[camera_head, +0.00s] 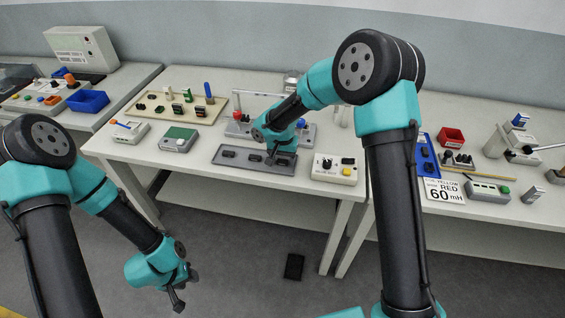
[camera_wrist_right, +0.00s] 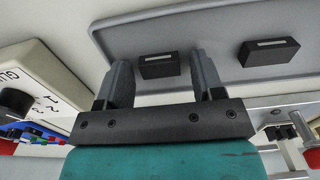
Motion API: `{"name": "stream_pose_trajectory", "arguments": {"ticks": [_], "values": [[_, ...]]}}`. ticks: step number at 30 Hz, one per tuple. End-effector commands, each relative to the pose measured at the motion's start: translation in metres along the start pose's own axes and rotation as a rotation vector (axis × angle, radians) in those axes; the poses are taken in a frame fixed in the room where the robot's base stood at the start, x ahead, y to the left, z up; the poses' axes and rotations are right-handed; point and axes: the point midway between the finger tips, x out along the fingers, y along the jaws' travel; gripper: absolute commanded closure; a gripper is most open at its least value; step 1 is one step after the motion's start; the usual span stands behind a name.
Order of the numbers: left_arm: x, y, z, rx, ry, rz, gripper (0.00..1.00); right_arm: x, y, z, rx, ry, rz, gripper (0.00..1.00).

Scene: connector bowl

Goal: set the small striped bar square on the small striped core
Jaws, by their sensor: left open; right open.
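A grey tray (camera_head: 224,162) on the middle table holds a few small dark blocks, one of them at its left (camera_head: 228,154). In the right wrist view, two dark blocks with a pale stripe lie on the tray, one (camera_wrist_right: 160,66) between and beyond my fingers, another (camera_wrist_right: 269,52) to the right. My right gripper (camera_head: 272,159) is open and empty, low over the tray; its fingers also show in the wrist view (camera_wrist_right: 161,85). My left gripper (camera_head: 186,289) is open and empty over the floor. I cannot tell which piece is the bar and which the core.
A beige board (camera_head: 190,115) with dark parts and upright pegs stands at the back left. A white dial box (camera_head: 335,170) is right of the tray. A green-topped device (camera_head: 178,139) is to its left. A grey fixture with a red knob (camera_head: 238,118) stands behind.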

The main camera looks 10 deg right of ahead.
Motion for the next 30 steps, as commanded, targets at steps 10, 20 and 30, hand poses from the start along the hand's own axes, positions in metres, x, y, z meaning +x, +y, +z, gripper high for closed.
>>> {"name": "stream_pose_trajectory", "arguments": {"ticks": [10,20,30], "values": [[0.0,0.0,0.0,0.0,0.0,0.0,0.57,0.0,0.0,0.0,0.0,0.0,0.0,0.7],[0.0,0.0,0.0,0.0,0.0,0.0,0.57,-0.003,0.0,0.0,0.0,0.001,0.0,0.84],[0.0,0.0,0.0,0.0,0.0,0.0,0.57,-0.018,0.0,0.0,-0.001,0.002,0.0,0.84]]}}
